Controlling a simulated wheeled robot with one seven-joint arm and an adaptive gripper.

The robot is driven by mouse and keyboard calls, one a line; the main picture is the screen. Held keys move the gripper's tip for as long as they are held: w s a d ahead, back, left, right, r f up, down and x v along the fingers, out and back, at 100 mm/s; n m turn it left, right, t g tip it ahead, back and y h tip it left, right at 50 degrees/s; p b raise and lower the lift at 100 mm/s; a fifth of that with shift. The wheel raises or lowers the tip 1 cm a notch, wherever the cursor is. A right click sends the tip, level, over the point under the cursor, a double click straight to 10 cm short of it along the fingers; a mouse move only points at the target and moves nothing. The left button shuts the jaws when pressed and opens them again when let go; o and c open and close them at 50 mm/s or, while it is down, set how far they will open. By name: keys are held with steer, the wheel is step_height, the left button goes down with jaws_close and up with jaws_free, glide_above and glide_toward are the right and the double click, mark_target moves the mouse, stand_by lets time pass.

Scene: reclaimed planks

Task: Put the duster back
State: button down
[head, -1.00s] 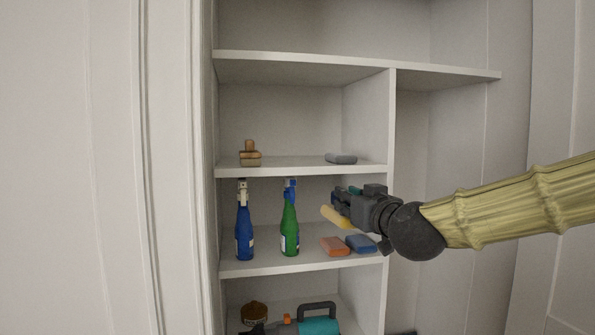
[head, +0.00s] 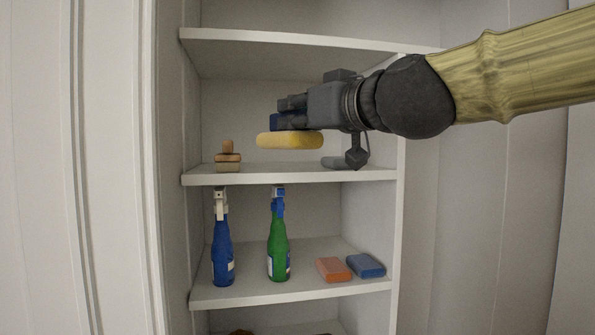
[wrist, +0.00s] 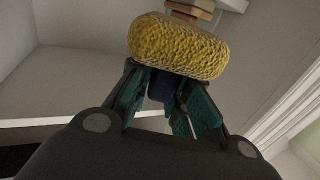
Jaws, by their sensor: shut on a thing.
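The duster (head: 290,140) has a fluffy yellow head and a dark blue handle part. My gripper (head: 285,112) is shut on the blue part, with the yellow head hanging below the fingers. It holds the duster in front of the upper compartment, above the level of its shelf board (head: 290,175). In the wrist view the yellow head (wrist: 178,45) lies beyond the fingertips (wrist: 165,88). The fingers hide most of the handle.
A wooden knobbed block (head: 228,157) stands left on that shelf. A grey block (head: 333,162) lies right, partly hidden by my gripper. Below are a blue bottle (head: 222,255), a green bottle (head: 278,250), an orange sponge (head: 333,269) and a blue sponge (head: 365,265). The shelf middle looks clear.

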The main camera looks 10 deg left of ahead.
steer(key=w+a, duration=0.1)
steer(key=w, duration=0.4)
steer(key=w+a+p, duration=0.1)
steer(key=w, duration=0.4)
steer(key=w+a+f+p, duration=0.1)
steer(key=w+a, duration=0.1)
steer(key=w, duration=0.3)
steer(key=shift+w, duration=0.35)
step_height(320, 180, down, 3)
steer(key=shift+w+r, duration=0.1)
steer(key=shift+w, duration=0.05)
steer(key=shift+f, duration=0.4)
steer(key=shift+f, duration=0.1)
steer(key=c, duration=1.3)
jaws_free()
steer(key=shift+a, duration=0.1)
steer(key=shift+p, duration=0.3)
steer(key=b+v, duration=0.2)
steer(key=v, duration=1)
